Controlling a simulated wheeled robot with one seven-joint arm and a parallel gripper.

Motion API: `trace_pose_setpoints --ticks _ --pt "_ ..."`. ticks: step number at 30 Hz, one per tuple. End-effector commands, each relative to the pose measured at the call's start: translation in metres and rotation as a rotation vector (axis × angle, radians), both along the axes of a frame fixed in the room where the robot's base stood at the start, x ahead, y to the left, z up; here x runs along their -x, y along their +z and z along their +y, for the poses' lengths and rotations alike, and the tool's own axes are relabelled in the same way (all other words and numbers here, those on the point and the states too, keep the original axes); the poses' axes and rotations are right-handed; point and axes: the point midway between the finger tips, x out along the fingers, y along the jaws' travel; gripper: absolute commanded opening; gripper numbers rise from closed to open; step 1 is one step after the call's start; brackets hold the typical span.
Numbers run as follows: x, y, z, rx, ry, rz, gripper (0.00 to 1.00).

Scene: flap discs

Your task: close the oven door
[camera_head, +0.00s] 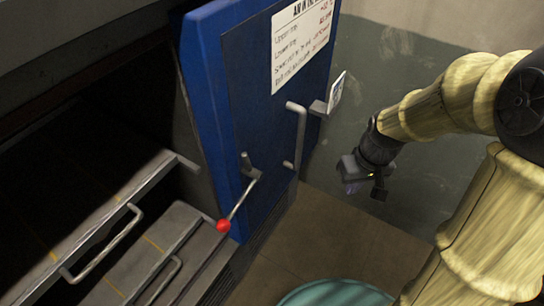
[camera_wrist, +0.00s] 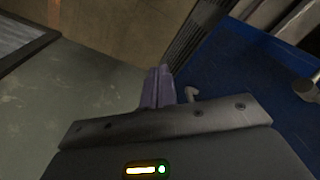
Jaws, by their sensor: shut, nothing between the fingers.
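The blue oven door (camera_head: 260,125) stands open in the head view, with a white printed sheet (camera_head: 302,38) on its upper part. A grey bar handle (camera_head: 302,130) and a lever with a red knob (camera_head: 223,226) are on its face. My gripper (camera_head: 352,186) is shut and empty, to the right of the door and apart from it. In the wrist view, the closed purple fingers (camera_wrist: 158,88) point toward the floor, with the blue door (camera_wrist: 250,85) at the right. A small grey hooked part shows just right of the fingers.
The oven opening at the left holds pulled-out grey trays (camera_head: 100,232) with wire handles. A teal round object (camera_head: 335,293) stands at the bottom, near my arm. Brown floor (camera_head: 330,235) lies below the gripper, and a grey-green surface is behind it.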

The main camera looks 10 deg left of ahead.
Motion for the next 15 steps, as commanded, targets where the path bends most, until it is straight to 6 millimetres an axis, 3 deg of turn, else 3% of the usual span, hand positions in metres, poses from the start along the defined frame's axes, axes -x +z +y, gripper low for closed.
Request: trace_pose_setpoints --ticks 3,9,15 --pt "-0.032 0.019 0.040 -0.092 0.250 0.077 0.00" --pt "-0.069 0.056 0.105 -0.343 0.661 0.123 0.00" --pt "-0.087 0.089 0.135 -0.531 0.893 0.085 0.00"
